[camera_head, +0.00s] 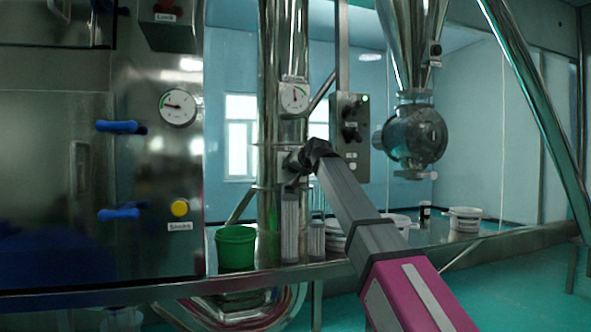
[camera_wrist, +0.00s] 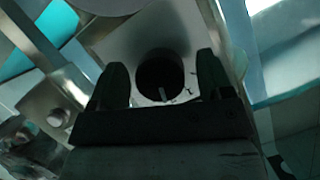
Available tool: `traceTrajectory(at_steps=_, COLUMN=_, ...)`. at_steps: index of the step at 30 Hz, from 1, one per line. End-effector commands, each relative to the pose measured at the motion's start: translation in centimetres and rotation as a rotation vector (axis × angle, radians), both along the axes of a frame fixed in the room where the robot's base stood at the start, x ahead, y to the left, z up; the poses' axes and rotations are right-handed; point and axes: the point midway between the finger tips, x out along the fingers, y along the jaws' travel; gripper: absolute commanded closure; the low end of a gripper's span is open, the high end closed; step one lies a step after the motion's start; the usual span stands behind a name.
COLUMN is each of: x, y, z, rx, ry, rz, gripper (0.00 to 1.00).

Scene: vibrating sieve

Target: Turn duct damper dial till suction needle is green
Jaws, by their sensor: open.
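The duct (camera_head: 268,45) is a shiny vertical pipe carrying a round white gauge (camera_head: 294,97). Its needle points roughly upward; the colour zone under it is too small to tell. Below the gauge, my gripper (camera_head: 300,160) is at a small metal plate on the duct, and the dial is hidden there. In the wrist view, the dark round dial (camera_wrist: 160,72) with a pale pointer mark sits on a light plate (camera_wrist: 112,45). My open gripper (camera_wrist: 162,80) has one finger on each side of it. Whether the fingers touch the dial is unclear.
A steel cabinet at left has another gauge (camera_head: 178,107), blue handles (camera_head: 118,127) and a yellow button (camera_head: 180,208). A control box (camera_head: 350,130) stands right of the duct. A green bucket (camera_head: 236,248) and a white tub (camera_head: 465,219) stand on the bench.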

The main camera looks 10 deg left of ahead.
Motion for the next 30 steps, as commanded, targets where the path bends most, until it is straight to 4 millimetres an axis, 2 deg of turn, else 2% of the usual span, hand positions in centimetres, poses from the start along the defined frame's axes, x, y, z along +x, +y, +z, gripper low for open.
traceTrajectory(at_steps=6, x=0.0, y=0.0, z=0.0, rx=0.0, ry=0.0, rz=0.0, gripper=0.27)
traceTrajectory(at_steps=7, x=0.0, y=0.0, z=0.0, rx=0.0, ry=0.0, rz=0.0, gripper=0.33)
traceTrajectory(at_steps=11, x=-0.01, y=-0.01, z=0.0, rx=0.0, ry=0.0, rz=0.0, gripper=0.76)
traceTrajectory(at_steps=20, x=0.01, y=-0.04, z=0.0, rx=0.018, ry=0.011, rz=0.0, gripper=0.76)
traceTrajectory(at_steps=30, x=0.01, y=-0.09, z=-0.02, rx=0.177, ry=0.109, rz=0.0, gripper=0.76)
